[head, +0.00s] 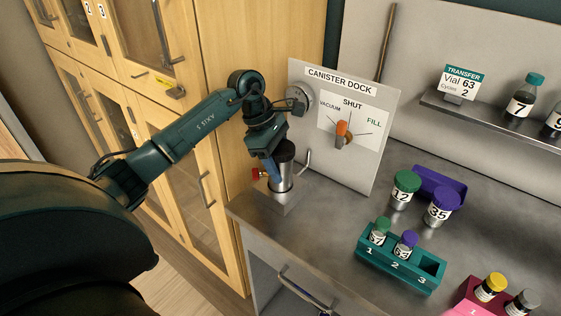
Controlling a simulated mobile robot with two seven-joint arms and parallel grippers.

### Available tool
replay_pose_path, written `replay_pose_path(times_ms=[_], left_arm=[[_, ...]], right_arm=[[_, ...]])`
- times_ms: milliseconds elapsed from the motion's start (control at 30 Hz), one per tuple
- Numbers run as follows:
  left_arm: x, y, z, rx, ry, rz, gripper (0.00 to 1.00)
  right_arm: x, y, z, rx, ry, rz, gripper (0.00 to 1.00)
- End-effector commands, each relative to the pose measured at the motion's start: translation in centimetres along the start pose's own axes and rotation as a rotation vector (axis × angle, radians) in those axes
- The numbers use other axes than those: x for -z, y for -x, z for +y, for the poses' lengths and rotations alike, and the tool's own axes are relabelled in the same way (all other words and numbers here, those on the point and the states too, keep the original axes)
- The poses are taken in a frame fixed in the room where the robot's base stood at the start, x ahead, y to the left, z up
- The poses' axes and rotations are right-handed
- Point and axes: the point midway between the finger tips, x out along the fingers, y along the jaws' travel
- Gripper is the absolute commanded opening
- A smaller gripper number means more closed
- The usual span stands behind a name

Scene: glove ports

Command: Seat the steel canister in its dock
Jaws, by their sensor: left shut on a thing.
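The steel canister (283,176), a silver cylinder with a dark top, stands roughly upright at the left end of the grey counter, over a small grey base block (274,199) in front of the CANISTER DOCK panel (341,80). A red knob (258,174) shows left of the fingers. Whether the canister's bottom is fully down in the block cannot be told. My right gripper is not in view.
The panel carries an orange selector (343,129) marked VACUUM, SHUT and FILL. Vials 12 (403,190) and 35 (440,207) and a teal rack (399,262) with two vials stand to the right. Wooden cabinets (205,130) rise at left. The counter between block and rack is clear.

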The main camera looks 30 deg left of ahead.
Motion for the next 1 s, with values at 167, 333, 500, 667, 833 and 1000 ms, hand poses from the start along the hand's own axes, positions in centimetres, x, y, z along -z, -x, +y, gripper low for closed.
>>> replay_pose_path(times_ms=[167, 333, 500, 667, 833, 1000], left_arm=[[0.0, -0.1, 0.1, -0.003, -0.001, -0.002, 0.19], [0.2, -0.4, 0.1, -0.003, -0.001, -0.001, 0.19], [0.3, -0.7, 0.1, -0.003, -0.001, -0.001, 0.19], [0.4, -1.0, 0.1, -0.003, -0.001, -0.001, 0.19], [0.4, -1.0, 0.1, -0.003, -0.001, -0.001, 0.66], [0.4, -1.1, 0.0, -0.001, -0.001, 0.0, 0.66]], right_arm=[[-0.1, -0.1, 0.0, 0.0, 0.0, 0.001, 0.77], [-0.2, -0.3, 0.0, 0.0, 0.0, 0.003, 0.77], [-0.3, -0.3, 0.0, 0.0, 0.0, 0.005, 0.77], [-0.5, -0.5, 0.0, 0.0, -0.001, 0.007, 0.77], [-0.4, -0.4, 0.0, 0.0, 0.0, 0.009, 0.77], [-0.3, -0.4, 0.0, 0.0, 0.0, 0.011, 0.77]])
